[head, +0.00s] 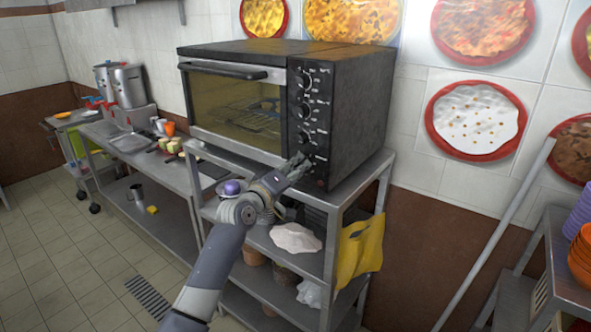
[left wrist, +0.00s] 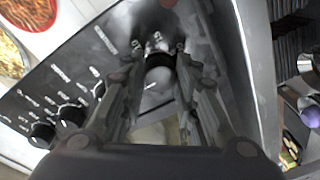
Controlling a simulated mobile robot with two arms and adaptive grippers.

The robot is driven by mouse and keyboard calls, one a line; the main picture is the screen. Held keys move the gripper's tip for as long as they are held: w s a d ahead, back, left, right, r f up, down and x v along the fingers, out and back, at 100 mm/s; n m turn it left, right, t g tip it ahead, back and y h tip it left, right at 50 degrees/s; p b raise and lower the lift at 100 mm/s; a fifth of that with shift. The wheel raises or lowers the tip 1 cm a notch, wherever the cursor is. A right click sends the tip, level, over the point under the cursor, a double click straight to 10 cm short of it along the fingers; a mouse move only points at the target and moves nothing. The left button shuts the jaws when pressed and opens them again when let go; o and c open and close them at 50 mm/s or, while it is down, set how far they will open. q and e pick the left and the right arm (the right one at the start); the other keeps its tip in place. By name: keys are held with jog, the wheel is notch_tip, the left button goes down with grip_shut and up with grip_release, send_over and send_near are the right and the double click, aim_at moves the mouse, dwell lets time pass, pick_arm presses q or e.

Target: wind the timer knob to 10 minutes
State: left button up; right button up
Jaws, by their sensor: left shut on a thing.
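A black toaster oven (head: 352,100) stands on a metal rack, with a vertical column of black knobs (head: 305,79) on the right of its front. My left gripper (head: 301,163) reaches the lowest knob, which I take to be the timer knob. In the left wrist view the timer knob (left wrist: 158,76) sits between the two fingers of my left gripper (left wrist: 160,82), which are shut on it. A pale mark shows on the knob's face. The scale around it is too blurred to read. In the head view the gripper mostly hides this knob. My right gripper is not in view.
The other knobs (left wrist: 70,115) are left of the fingers in the wrist view. The rack (head: 345,195) holds a white cloth (head: 296,238) below, and a yellow cloth (head: 361,248) hangs from its side. A counter with pots (head: 128,86) is at left. Floor (head: 60,260) there is clear.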

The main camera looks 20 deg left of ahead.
pick_arm(q)
jog(key=shift+f, duration=0.1)
jog(key=shift+w+a+f+m+t+h+b, duration=0.1)
jog(key=shift+m+h+b, duration=0.2)
jog(key=shift+m+b, duration=1.75)
jog(key=shift+s+a+m+t+h+b, duration=0.1)
jog(key=shift+m+h+b, duration=0.3)
jog(key=shift+m, duration=3.2)
jog(key=shift+w+a+f+m+t+h+b, duration=0.15)
jog(key=shift+m+b, duration=1.15)
jog(key=shift+m, duration=1.55)
jog(key=shift+d+r, duration=0.1)
jog(key=o, duration=1.1)
